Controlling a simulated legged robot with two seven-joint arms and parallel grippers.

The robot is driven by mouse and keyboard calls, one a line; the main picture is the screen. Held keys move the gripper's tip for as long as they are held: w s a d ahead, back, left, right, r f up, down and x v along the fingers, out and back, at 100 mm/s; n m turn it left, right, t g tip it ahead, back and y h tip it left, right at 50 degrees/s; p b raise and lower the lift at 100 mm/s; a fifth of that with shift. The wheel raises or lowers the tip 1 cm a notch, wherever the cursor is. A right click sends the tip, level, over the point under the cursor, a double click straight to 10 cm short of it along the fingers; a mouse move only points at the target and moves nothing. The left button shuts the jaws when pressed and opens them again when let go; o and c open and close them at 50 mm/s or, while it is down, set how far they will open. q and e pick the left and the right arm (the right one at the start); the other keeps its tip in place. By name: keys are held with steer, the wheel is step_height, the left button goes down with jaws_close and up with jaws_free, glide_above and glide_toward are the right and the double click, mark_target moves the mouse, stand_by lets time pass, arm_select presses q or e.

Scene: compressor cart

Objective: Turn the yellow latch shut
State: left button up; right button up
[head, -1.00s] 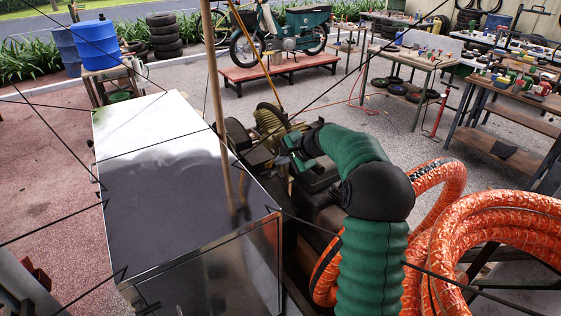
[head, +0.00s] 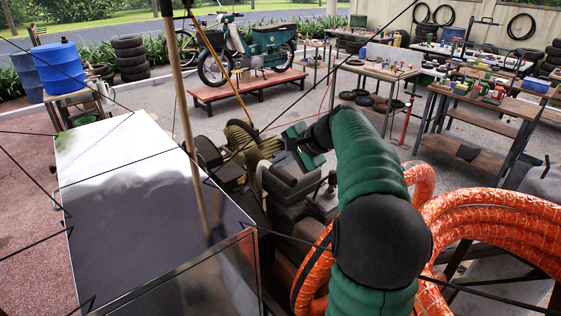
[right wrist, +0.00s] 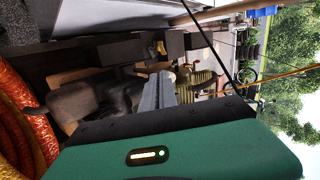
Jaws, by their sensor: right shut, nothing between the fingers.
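My right gripper shows best in the right wrist view (right wrist: 158,88), where its grey fingers are shut and empty. A small yellow piece (right wrist: 161,47) beyond the fingertips in the right wrist view may be the yellow latch. It is too small to tell its shape or how far it is turned. The fingers appear apart from it. I cannot make out the latch in the head view. My left gripper is not in view.
The cart's large shiny panel (head: 130,215) is at the left, with a wooden pole (head: 184,120) rising beside it. Thick orange hose coils (head: 490,215) crowd my right arm. Open paving lies behind, before the workbenches.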

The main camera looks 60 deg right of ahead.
steer(key=o, duration=0.4)
steer(key=w+r+p, duration=0.1)
steer(key=p, duration=0.3)
steer(key=shift+w+a+r+g+y+p, duration=0.1)
steer(key=shift+w+r+g+y+p, duration=0.2)
steer(key=shift+w+r+g, duration=0.1)
steer(key=r+n+g+h+p, duration=0.15)
steer(key=g+p, duration=0.55)
steer(key=p, duration=0.9)
glide_above(241, 180)
steer(key=s+a, duration=0.3)
steer(key=a, duration=0.1)
steer(key=w+a+r+g+h+p, duration=0.1)
steer(key=w+a+h, duration=0.1)
steer(key=w+a, duration=0.15)
steer(key=shift+n, duration=0.35)
steer(key=p+x, duration=0.1)
steer(key=x, duration=0.4)
steer(key=p+x, duration=0.2)
steer(key=x, duration=0.4)
steer(key=p+x, duration=0.2)
steer(key=x, duration=0.3)
steer(key=shift+s+d, duration=0.25)
steer(key=shift+d, duration=0.2)
steer(key=shift+a+f, duration=0.1)
steer(key=shift+s+a, duration=0.1)
steer(key=shift+a, duration=0.2)
steer(key=c, duration=0.5)
steer(key=shift+d, duration=0.25)
jaws_close()
